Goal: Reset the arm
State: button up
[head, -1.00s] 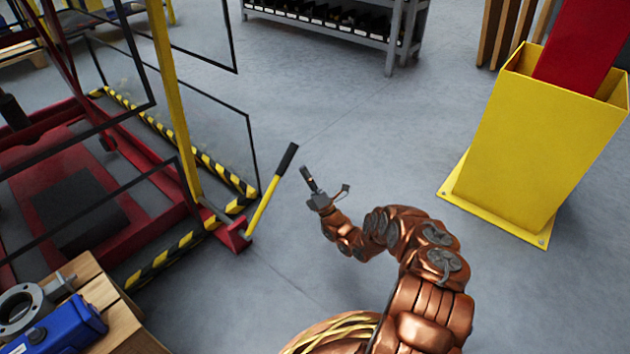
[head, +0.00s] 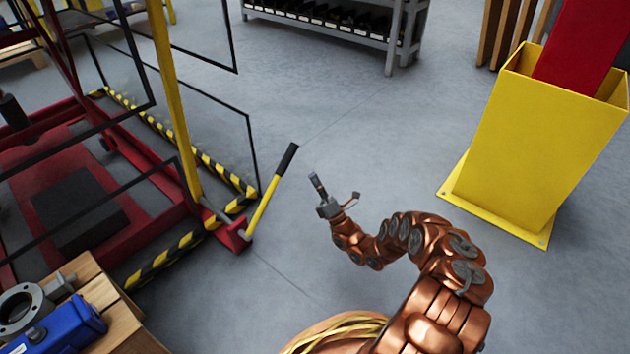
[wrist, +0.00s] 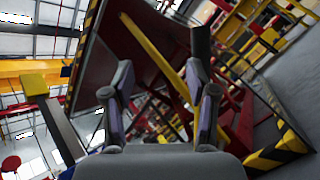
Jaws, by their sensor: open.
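My gripper (head: 334,196) is in the middle of the head view, at the end of my copper-coloured arm. It is held over bare floor and is open and empty. In the wrist view its two dark fingers (wrist: 161,110) stand apart with nothing between them. A yellow lever with a black handle (head: 268,196) stands tilted on the red frame, left of my gripper and apart from it. The lever's yellow bar also shows in the wrist view (wrist: 150,50), behind the fingers.
A red machine frame (head: 150,240) with clear panels and striped edging stands at the left. A wooden crate (head: 105,300) bears a blue actuator (head: 68,325) at the lower left. A yellow post base (head: 535,150) stands at the right. The floor between is clear.

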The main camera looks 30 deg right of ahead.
jog(key=s+a+r+n+g+y+p, duration=0.3)
jog(key=a+r+n+g+y+p, duration=0.2)
jog(key=a+r+n+g+p, duration=0.45)
jog(key=s+a+r+n+g+y+p, duration=0.4)
jog(key=a+r+n+g+y+p, duration=0.15)
jog(key=a+r+n+g, duration=0.5)
jog(key=s+a+r+n+g+h+p, duration=0.2)
jog(key=s+r+n+g+h+p, duration=0.25)
jog(key=s+r+p, duration=0.55)
jog(key=s+a+r+n+g+h+p, duration=0.35)
jog(key=s+r+n, duration=0.3)
jog(key=r, duration=0.75)
jog(key=s+d+r+n+h+p, duration=0.3)
jog(key=s+r+n+h+p, duration=0.2)
jog(key=s+r+p, duration=0.4)
jog(key=s+d+r+n+h+p, duration=0.4)
jog(key=s+r+n+p, duration=0.4)
jog(key=s+r, duration=0.5)
notch_tip(320, 180, up, 3)
jog(key=shift+s+d+r+n+t+h+p, duration=0.15)
jog(key=shift+s+n+t+h+p, duration=0.2)
jog(key=shift+h+p, duration=0.3)
